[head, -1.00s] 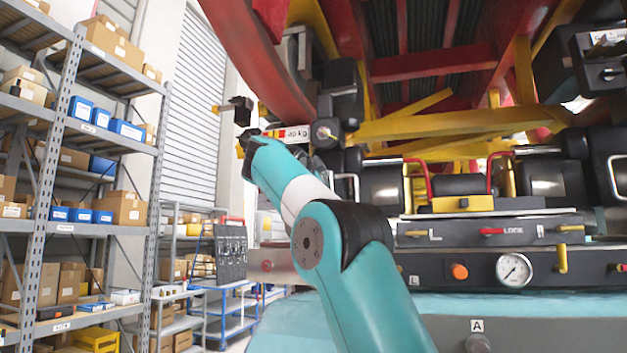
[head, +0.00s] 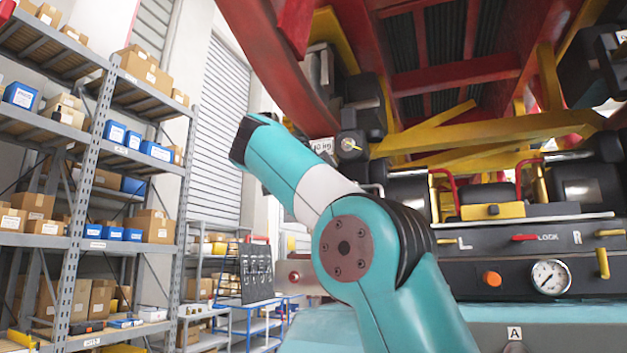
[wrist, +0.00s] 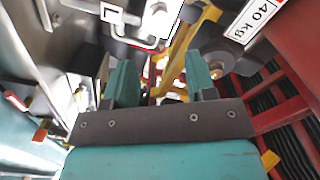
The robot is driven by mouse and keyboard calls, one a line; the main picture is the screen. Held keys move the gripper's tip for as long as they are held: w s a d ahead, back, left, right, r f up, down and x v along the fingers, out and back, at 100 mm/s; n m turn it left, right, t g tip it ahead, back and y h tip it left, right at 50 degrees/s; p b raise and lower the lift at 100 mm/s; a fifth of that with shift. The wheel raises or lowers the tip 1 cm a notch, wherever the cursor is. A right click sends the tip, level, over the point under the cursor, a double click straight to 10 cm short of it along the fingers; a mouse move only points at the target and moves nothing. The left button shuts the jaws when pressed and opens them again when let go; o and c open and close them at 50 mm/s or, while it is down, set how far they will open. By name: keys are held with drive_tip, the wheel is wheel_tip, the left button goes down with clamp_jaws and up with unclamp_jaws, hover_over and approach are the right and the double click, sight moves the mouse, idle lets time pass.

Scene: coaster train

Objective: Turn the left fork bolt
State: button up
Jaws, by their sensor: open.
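A bolt with a yellow mark (head: 351,145) sits on the face of a dark block under the red frame, beside a white 40 kg label (head: 321,146). I take it for the left fork bolt. In the wrist view a dark block with a small round fastener (wrist: 216,70) shows just right of the right finger, near the label. My gripper (wrist: 162,85) is open, with two teal fingers apart and nothing between them. In the head view my forearm reaches up and left, and my gripper cannot be made out there.
A control panel (head: 450,282) with a gauge (head: 550,277), an orange button and L, LOCK and R levers (head: 525,238) lies right of my arm. Yellow beams (head: 470,135) and the red frame hang overhead. Shelving (head: 95,190) stands left, with open space between.

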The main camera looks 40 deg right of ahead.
drive_tip(key=p+v, duration=0.3)
drive_tip(key=v, duration=0.3)
drive_tip(key=shift+s+a+p, duration=0.15)
drive_tip(key=shift+a+p, duration=0.05)
drive_tip(key=shift+p, duration=0.1)
drive_tip(key=w+d+n+p, duration=0.3)
drive_tip(key=d+n, duration=0.3)
drive_tip(key=d, duration=0.2)
drive_tip(key=w+d+n+p, duration=0.3)
drive_tip(key=d+n+p, duration=0.2)
drive_tip(key=d, duration=0.3)
drive_tip(key=shift+w+r+n, duration=0.2)
drive_tip(key=shift+w+n, duration=0.2)
drive_tip(key=shift+n, duration=0.1)
